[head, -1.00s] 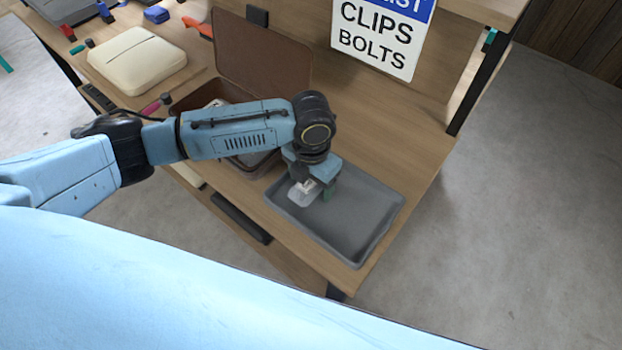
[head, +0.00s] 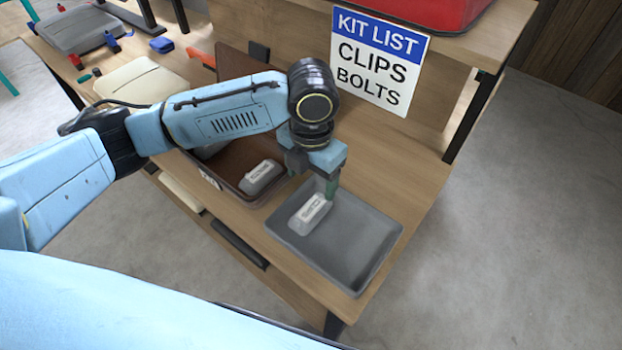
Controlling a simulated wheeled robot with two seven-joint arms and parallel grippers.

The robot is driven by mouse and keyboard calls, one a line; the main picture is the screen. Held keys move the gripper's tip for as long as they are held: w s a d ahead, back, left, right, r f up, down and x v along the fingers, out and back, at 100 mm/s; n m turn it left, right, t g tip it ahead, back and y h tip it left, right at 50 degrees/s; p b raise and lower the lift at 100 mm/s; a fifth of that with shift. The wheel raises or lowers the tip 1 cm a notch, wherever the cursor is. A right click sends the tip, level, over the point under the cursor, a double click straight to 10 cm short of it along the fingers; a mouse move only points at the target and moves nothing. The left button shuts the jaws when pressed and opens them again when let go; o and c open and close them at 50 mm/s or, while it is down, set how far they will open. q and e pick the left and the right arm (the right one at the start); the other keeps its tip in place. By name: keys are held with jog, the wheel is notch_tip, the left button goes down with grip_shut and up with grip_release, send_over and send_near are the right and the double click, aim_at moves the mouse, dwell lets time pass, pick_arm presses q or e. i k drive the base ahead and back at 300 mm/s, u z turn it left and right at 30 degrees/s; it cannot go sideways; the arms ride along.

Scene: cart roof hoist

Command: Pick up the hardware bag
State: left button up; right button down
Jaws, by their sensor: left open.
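A small whitish hardware bag (head: 310,213) with dark print lies in the grey tray (head: 372,274), near its left side. A second similar bag (head: 262,177) with a printed label lies in the open brown case (head: 230,182), left of the tray. My left gripper (head: 312,183) points down over the tray's back left part, just above and behind the bag in the tray. It is open and holds nothing. My left forearm hides part of the brown case. My right gripper is not in view.
A sign reading "KIT LIST CLIPS BOLTS" (head: 378,60) hangs behind the tray under a shelf with a red container (head: 440,8). A cream pad (head: 138,78) and small tools lie farther left. The bench top right of the tray is bare.

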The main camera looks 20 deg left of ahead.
aim_at(254, 181)
jog(key=u, duration=1.05)
